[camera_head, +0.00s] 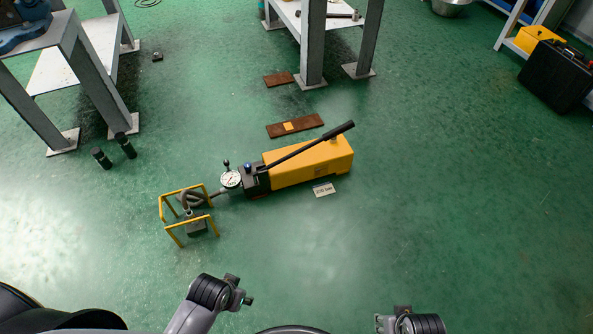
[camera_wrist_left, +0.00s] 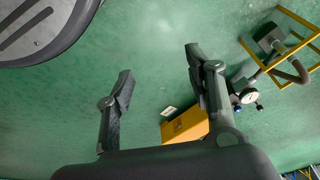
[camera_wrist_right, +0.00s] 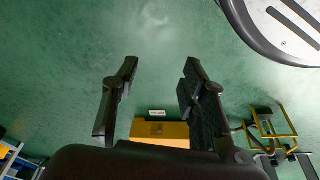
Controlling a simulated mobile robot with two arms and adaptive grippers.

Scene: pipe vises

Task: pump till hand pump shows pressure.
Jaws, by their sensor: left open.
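The yellow hand pump (camera_head: 308,163) lies on the green floor in the middle of the head view. Its black lever (camera_head: 310,145) slants up over the body to the right. A white dial gauge (camera_head: 230,178) sits at its left end; the needle is too small to read. My left gripper (camera_wrist_left: 160,65) is open and empty; the pump body (camera_wrist_left: 185,125) shows beyond its fingers. My right gripper (camera_wrist_right: 160,72) is open and empty, with the pump (camera_wrist_right: 160,130) beyond its fingers. Both grippers are near the bottom of the head view, apart from the pump.
A hose runs from the gauge end to a small yellow frame (camera_head: 170,211). A small label (camera_head: 324,190) lies in front of the pump. Benches stand farther back.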

